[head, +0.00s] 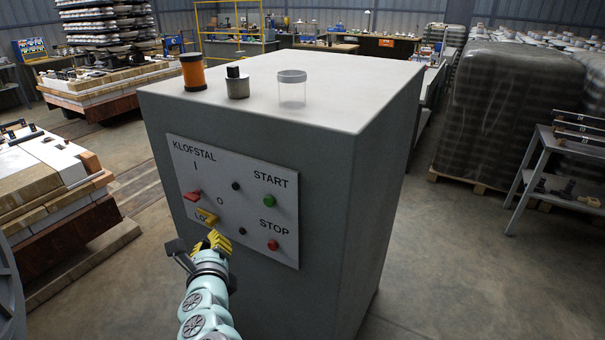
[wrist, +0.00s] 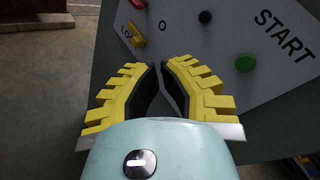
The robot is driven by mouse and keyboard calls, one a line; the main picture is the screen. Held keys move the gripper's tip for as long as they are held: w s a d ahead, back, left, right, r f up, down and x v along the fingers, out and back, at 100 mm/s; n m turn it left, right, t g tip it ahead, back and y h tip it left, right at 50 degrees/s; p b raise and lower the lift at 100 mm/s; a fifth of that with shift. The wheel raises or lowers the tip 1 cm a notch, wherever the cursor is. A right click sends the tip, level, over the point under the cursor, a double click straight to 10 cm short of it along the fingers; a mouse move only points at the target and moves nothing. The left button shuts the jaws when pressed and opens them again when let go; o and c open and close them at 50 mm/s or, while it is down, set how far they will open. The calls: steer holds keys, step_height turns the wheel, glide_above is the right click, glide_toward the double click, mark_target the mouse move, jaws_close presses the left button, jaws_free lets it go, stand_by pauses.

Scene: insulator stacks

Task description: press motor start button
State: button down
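The green START button (head: 268,200) is on the right part of a white sloping control panel (head: 180,150) on a grey cabinet. In the wrist view the green button (wrist: 246,62) is to the right of my fingertips, under the word START. My gripper (head: 210,238) is in front of the panel's lower left, left of and below the START button. In the wrist view its yellow ribbed fingers (wrist: 161,65) curve together with their tips almost meeting, with nothing between them. The gripper hides part of the panel's lower edge.
A red STOP button (head: 272,244) is below START. An orange-brown jar (head: 193,72), small pot (head: 237,84) and clear cup (head: 292,90) stand on the cabinet.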

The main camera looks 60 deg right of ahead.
mark_target(269, 201)
steer(key=s+d+h, duration=0.1)
steer(key=s+d+r+n+h+b, duration=0.1)
steer(key=shift+d+r+g, duration=0.1)
steer(key=shift+d+g, duration=0.2)
steer(key=shift+d, duration=0.1)
steer(key=shift+d, duration=0.1)
steer(key=d+b, duration=0.3)
steer(key=d, duration=0.5)
steer(key=shift+w+d, duration=0.25)
steer(key=shift+w, duration=0.15)
steer(key=shift+b, duration=0.4)
stand_by(0.8)
steer(key=shift+d, duration=0.4)
